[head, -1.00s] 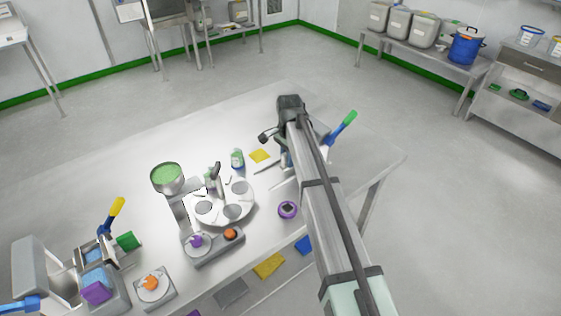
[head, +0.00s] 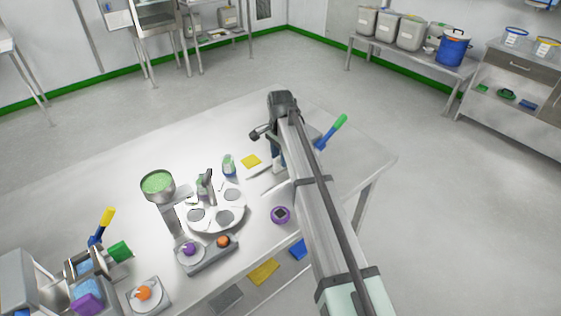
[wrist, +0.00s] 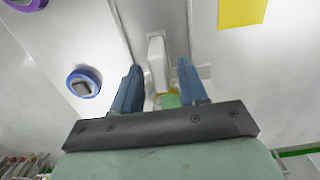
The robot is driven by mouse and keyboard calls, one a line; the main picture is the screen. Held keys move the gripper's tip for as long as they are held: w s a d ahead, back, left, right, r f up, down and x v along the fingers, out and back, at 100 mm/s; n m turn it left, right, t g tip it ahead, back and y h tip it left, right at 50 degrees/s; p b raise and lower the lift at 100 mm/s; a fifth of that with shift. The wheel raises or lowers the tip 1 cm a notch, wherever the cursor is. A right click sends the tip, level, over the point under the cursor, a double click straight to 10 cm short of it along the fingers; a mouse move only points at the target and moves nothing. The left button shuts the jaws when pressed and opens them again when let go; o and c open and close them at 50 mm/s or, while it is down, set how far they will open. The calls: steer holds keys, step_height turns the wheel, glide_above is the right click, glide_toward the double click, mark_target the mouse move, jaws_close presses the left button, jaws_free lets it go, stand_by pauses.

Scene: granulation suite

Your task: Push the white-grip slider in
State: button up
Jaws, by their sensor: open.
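In the wrist view a white grip (wrist: 157,62) stands upright between my fingertips, on a grey metal strip or channel; I take it for the slider's grip. My gripper (wrist: 159,70) is open, with one blue finger on each side of the grip. I cannot tell whether either finger touches it. A green and yellowish part shows below the grip, between the fingers.
A blue round dial (wrist: 84,81) shows in the wrist view.

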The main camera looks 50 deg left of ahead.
step_height(320, 180, up, 11)
stand_by(0.4)
steer(key=shift+f, duration=0.1)
stand_by(0.3)
